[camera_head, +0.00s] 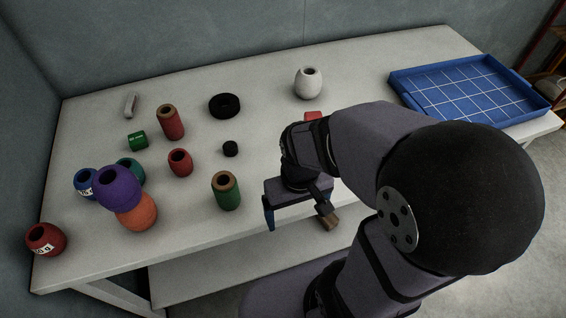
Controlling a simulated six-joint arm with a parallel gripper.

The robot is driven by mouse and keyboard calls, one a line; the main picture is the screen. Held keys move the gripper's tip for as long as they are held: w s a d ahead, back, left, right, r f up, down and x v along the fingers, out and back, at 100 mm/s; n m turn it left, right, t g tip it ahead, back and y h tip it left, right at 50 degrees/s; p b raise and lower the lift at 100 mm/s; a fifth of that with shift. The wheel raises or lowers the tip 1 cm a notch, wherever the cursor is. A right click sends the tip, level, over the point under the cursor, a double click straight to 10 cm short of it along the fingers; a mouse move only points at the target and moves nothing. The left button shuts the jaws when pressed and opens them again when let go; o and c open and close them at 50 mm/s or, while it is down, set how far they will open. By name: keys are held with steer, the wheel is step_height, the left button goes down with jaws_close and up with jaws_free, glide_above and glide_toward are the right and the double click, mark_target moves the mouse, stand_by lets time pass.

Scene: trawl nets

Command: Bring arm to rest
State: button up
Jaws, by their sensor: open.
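My arm reaches in from the lower right, folded, with its wrist over the front edge of the white table (250,120). My gripper (296,208) points down at that edge. One blue finger shows clearly at its left side; the other is mostly hidden. The jaws are open and I see nothing held between them. A dark stub with a brown end (329,218) shows beside the gripper's right side; I cannot tell what it is. The green spool with a brown top (227,192) stands left of the gripper, apart from it.
A purple float (117,188) rests on several others at the left. Red floats (180,162), a red spool (170,122), a black ring (225,105) and a white float (308,84) stand apart. A blue gridded tray (465,90) is empty at the right. A red piece (313,117) is partly hidden.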

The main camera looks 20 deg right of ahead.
step_height(320, 180, up, 10)
steer(key=p, duration=1)
steer(key=shift+r, duration=0.25)
